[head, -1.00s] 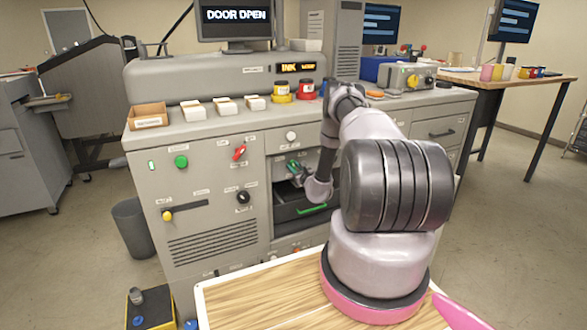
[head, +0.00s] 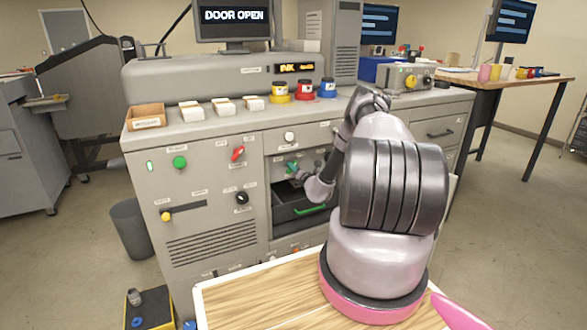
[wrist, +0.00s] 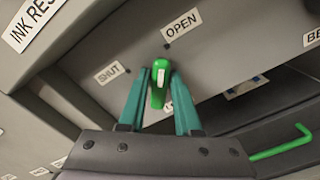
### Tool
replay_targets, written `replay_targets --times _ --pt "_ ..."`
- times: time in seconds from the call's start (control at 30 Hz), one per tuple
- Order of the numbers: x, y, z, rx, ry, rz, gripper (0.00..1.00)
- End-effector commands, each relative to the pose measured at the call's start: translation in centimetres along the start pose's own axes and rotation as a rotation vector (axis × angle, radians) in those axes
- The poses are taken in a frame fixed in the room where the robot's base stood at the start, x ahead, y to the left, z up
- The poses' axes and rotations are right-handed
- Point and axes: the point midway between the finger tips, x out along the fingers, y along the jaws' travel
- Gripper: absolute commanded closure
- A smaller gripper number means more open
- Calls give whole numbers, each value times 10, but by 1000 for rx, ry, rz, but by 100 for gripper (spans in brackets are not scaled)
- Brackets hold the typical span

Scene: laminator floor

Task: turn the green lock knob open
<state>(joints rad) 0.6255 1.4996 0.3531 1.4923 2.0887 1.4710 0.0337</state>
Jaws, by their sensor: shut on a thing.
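The green lock knob (wrist: 158,82) sits on the grey panel between a SHUT label (wrist: 110,72) and an OPEN label (wrist: 181,25). A label below the knob is mostly hidden by the fingers. In the head view, my gripper (head: 293,169) is at the panel above the dark drawer, and the knob is too small there to read its angle.
A dark drawer with a green handle (head: 310,209) lies just below the knob. A red knob (head: 238,154) and a black knob (head: 242,198) are on the panel to the left. Yellow, red and blue jars (head: 328,88) stand on the machine top. The monitor (head: 235,17) reads DOOR OPEN.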

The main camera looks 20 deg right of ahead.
Motion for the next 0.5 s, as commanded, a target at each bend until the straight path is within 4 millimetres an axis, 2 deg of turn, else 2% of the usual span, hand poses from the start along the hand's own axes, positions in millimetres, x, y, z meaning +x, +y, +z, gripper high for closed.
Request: replay_targets --times 0.2,0.5 --pt "-2 -2 -2 97 3 -2 100" --pt "-2 -2 -3 146 5 -2 100"
